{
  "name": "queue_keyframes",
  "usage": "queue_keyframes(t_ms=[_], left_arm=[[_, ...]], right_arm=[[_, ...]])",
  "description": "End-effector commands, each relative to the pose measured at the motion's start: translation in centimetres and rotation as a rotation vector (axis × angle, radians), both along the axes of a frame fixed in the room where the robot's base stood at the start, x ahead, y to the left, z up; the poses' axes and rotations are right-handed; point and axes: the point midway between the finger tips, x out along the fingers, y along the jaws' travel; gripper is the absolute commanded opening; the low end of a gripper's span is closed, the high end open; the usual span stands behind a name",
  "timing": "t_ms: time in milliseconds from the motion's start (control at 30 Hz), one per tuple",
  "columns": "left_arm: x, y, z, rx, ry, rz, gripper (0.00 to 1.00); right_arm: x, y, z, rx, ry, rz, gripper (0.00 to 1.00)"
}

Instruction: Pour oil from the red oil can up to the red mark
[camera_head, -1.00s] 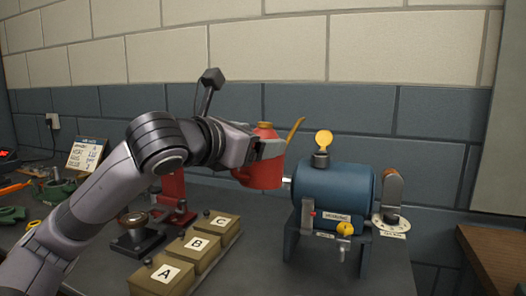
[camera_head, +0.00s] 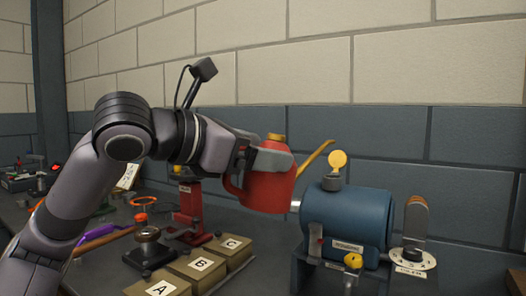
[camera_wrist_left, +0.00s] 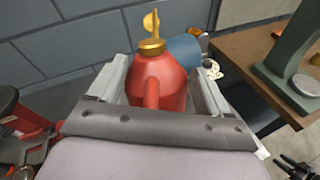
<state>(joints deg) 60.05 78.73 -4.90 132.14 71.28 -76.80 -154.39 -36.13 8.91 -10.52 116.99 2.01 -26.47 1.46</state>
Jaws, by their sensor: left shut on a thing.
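The red oil can (camera_head: 268,188) has a brass cap and a long yellow spout pointing up and right. My left gripper (camera_head: 272,158) is shut on the can and holds it in the air, roughly upright. The can also fills the middle of the left wrist view (camera_wrist_left: 158,80), between the two fingers. The blue cylindrical housing (camera_head: 345,218) stands right of the can, with a yellow round cap (camera_head: 338,159) on top. A small gauge with a reddish part (camera_head: 315,240) sits on its front left; I cannot make out the mark's level.
Boxes labelled A (camera_head: 158,284), B and C (camera_head: 232,247) stand on the bench below the can. A red press-like stand (camera_head: 189,208) is behind the arm. A dial with a lever (camera_head: 411,258) is right of the housing. A brick wall closes the back.

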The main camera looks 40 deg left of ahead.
Motion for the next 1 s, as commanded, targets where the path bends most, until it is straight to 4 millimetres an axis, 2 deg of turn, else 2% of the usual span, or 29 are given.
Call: queue_keyframes(t_ms=[267, 500, 667, 733, 1000], left_arm=[[0.3, 0.0, -0.2, 0.019, 0.170, -0.001, 0.23], [0.8, -0.1, 0.9, 0.029, 0.256, 0.001, 0.23], [1.1, -0.1, 1.5, 0.035, 0.307, 0.000, 0.23], [1.1, -0.1, 0.8, 0.035, 0.310, 0.001, 0.23], [1.1, -0.1, 0.8, 0.035, 0.308, 0.001, 0.23]], right_arm=[[-0.1, -0.1, 3.2, -0.010, -0.013, 0.003, 0.43], [-1.1, -0.9, 4.4, -0.026, 0.000, -0.014, 0.43], [-1.1, -1.2, 5.9, -0.033, -0.007, -0.019, 0.43], [-1.1, -1.2, 5.3, -0.034, -0.008, -0.019, 0.43], [-1.2, -1.2, 5.0, -0.036, -0.002, -0.017, 0.43]])
